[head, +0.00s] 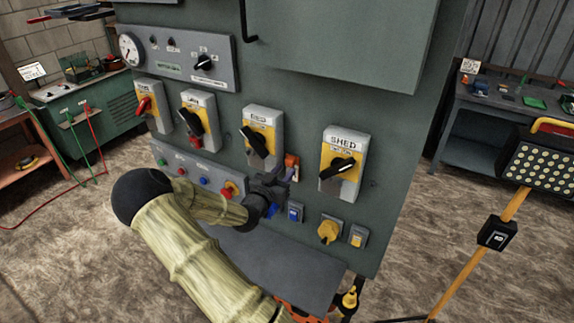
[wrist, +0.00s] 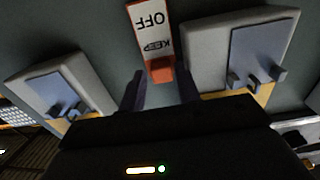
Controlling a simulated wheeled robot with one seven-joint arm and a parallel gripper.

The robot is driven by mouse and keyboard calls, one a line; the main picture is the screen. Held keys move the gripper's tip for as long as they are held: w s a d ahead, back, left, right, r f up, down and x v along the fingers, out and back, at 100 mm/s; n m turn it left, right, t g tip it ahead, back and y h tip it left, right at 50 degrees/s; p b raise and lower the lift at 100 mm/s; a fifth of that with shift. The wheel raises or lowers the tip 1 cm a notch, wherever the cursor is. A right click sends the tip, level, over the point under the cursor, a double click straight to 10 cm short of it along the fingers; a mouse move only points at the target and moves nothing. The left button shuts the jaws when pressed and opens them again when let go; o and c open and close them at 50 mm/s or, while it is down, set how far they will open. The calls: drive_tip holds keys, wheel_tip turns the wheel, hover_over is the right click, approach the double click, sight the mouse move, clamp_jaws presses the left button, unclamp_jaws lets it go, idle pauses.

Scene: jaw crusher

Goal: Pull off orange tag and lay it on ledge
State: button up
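The orange tag (head: 292,165) hangs on the green cabinet front, between the third rotary switch and the SHED switch. In the wrist view the tag (wrist: 152,38) shows a white face reading KEEP OFF, upside down, with an orange block at its near end. My gripper (head: 276,184) is at the tag in the head view, partly covering its lower area. In the wrist view my gripper (wrist: 160,88) has its two dark fingers apart, one on each side of the orange block, with gaps visible. The grey ledge (head: 275,268) juts out below the panel, partly hidden by my arm.
The SHED switch (head: 344,162) is close on the right and the third switch (head: 261,136) close on the left. A blue button (head: 295,212) and a yellow knob (head: 329,232) sit below. A lamp stand (head: 510,205) is at right. The visible ledge looks clear.

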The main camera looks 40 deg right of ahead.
drive_tip(key=x, duration=0.2)
drive_tip(key=shift+w+d+p, duration=0.1)
drive_tip(key=shift+d+p, duration=0.2)
drive_tip(key=c, duration=0.6)
drive_tip(key=shift+a, duration=0.15)
drive_tip(key=shift+v, duration=2.4)
